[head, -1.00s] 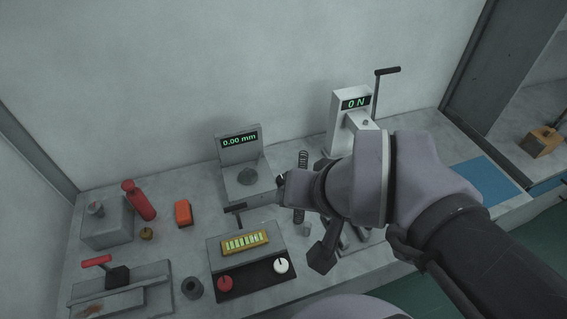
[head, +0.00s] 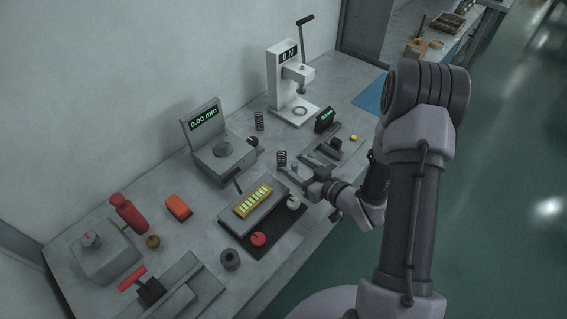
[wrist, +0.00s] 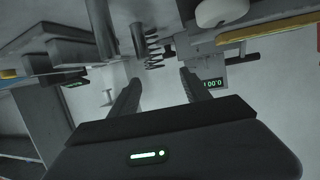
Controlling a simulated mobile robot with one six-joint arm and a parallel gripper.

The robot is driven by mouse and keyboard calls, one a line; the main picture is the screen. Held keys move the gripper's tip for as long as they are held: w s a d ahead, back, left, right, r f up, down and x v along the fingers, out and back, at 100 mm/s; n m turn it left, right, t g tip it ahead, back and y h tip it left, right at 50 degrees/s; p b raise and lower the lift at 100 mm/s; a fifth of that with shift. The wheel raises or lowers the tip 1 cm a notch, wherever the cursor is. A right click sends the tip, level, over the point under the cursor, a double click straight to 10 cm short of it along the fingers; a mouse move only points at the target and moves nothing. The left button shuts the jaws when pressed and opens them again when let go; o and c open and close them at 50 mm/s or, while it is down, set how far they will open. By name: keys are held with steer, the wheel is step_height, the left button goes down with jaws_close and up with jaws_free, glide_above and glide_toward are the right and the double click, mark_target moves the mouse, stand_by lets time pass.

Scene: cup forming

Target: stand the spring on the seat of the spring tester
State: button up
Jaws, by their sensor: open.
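The spring tester (head: 283,75) is a white stand with a 0 N display and a lever, at the back of the bench. Its seat (head: 300,111) is a ring on the base below the press head, with nothing on it. One dark coil spring (head: 282,158) stands upright near my gripper; another (head: 259,121) stands farther back, left of the tester. My gripper (head: 291,175) is low over the bench, pointing left, beside the nearer spring. In the wrist view, my gripper (wrist: 160,77) is open and empty, with a coil spring (wrist: 152,48) beyond the fingertips, roughly in line with the gap.
A grey gauge reading 0.00 mm (head: 204,120) stands left of the springs. A box with a yellow display (head: 252,200) and knobs is close to my gripper's left. A fixture with a small dark display (head: 325,120) lies between my gripper and the tester. A blue mat (head: 370,95) is right.

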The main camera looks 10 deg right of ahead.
mark_target(285, 158)
steer(key=b+x, duration=0.1)
steer(key=x, duration=0.5)
steer(key=b+x, duration=0.1)
steer(key=x, duration=0.2)
steer(key=shift+d+f+b, duration=0.35)
steer(key=shift+f, duration=0.05)
steer(key=shift+w+a, duration=0.15)
steer(key=shift+w, duration=0.35)
steer(key=shift+s, duration=0.1)
jaws_close()
